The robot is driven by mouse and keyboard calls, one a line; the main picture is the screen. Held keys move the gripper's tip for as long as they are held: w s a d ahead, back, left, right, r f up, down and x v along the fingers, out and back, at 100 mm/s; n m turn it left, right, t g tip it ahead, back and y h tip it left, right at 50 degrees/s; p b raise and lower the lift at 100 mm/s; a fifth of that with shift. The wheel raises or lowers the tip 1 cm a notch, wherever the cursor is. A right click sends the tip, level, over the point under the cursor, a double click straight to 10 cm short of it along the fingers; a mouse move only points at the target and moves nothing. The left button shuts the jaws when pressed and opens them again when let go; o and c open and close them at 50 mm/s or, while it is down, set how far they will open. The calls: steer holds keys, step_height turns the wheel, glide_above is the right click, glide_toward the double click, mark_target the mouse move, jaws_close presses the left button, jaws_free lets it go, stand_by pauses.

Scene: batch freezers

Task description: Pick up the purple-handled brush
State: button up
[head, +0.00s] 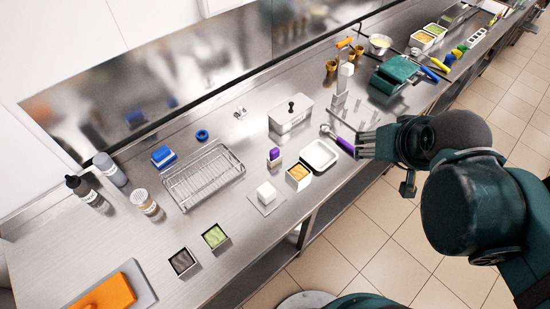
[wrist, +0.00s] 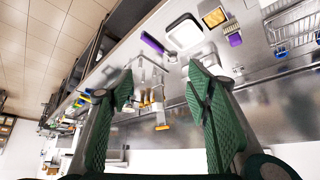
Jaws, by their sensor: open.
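A small brush with a purple top (head: 274,154) and a pale lower part stands on the steel counter, left of a white tray. It also shows in the wrist view (wrist: 235,40) at the upper right, beyond the fingers. My gripper (head: 366,145) is at the counter's front edge, well to the right of that brush. Its green fingers (wrist: 160,83) are spread with nothing between them. A metal scoop with a purple handle (head: 345,146) lies much nearer the fingertips; its handle shows in the wrist view (wrist: 152,42).
A white tray (head: 333,164) and a container of orange food (head: 298,176) stand between my gripper and the brush. A lidded steel box (head: 290,117) is behind, a white block (head: 267,190) in front, and a wire rack (head: 204,177) to the left.

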steer(key=c, duration=0.5)
steer(key=shift+o, duration=0.2)
steer(key=shift+w+a, duration=0.1)
steer(key=m+g, duration=0.7)
steer(key=m, duration=0.3)
glide_toward(274, 149)
steer(key=f, duration=0.6)
steer(key=shift+d+b, duration=0.25)
steer(key=shift+b, duration=0.1)
steer(key=shift+a+f, duration=0.3)
steer(key=shift+f, duration=0.15)
steer(key=shift+f, duration=0.15)
